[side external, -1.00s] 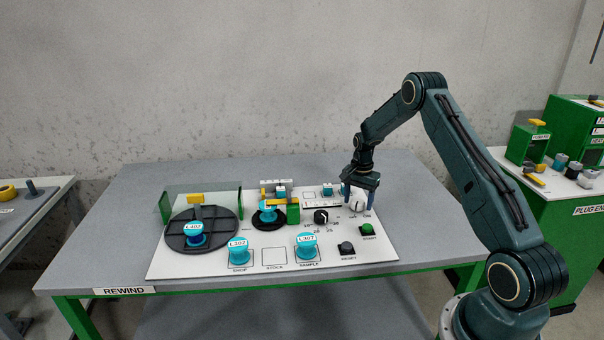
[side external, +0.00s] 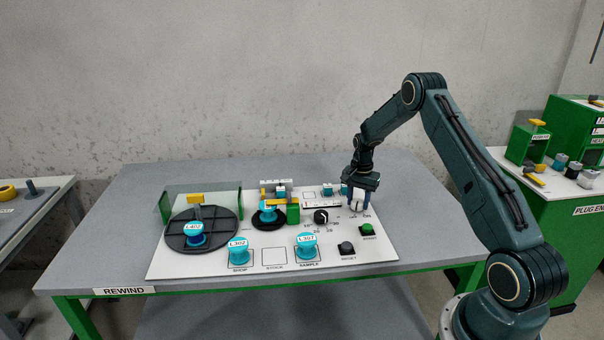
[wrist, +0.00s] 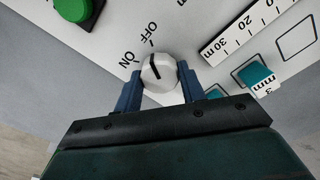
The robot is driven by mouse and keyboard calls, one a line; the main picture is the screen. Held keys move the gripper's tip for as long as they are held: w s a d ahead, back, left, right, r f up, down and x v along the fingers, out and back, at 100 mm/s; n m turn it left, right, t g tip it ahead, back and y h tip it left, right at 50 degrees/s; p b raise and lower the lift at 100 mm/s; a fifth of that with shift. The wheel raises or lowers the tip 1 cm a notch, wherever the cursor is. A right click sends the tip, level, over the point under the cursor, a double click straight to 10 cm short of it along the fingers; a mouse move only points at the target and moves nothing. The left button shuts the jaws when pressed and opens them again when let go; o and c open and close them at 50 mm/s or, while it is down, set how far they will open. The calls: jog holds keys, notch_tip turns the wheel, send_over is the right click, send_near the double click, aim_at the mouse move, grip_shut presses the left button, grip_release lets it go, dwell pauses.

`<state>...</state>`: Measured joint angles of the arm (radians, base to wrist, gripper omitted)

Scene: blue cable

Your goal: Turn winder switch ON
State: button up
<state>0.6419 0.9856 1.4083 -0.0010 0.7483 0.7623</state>
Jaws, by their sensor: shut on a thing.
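The winder switch is a round white knob (wrist: 159,72) with a black pointer line, on the white panel (side external: 190,266). OFF and ON are printed beside it. In the wrist view the line lies aslant across the knob; I cannot tell surely which mark it points to. My gripper (wrist: 160,82) is shut on the knob, with one blue finger on each side. In the side external view my gripper (side external: 358,203) points down over the knob (side external: 357,206) at the panel's right, partly hiding it and its labels.
A black dial (side external: 321,216) sits left of the knob. A green start button (side external: 367,229) and a black reset button (side external: 346,248) are in front. Teal spools (side external: 306,246) stand farther left. A ruler strip (wrist: 240,35) and a teal block (wrist: 256,75) are close by.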

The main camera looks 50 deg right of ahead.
aim_at(358, 201)
jog(key=n, duration=0.5)
jog(key=shift+n, duration=0.4)
jog(key=n, duration=0.5)
jog(key=shift+n, duration=0.3)
jog(key=o, duration=1)
notch_tip(358, 201, up, 14)
jog(key=shift+f, duration=0.1)
dwell(0.5)
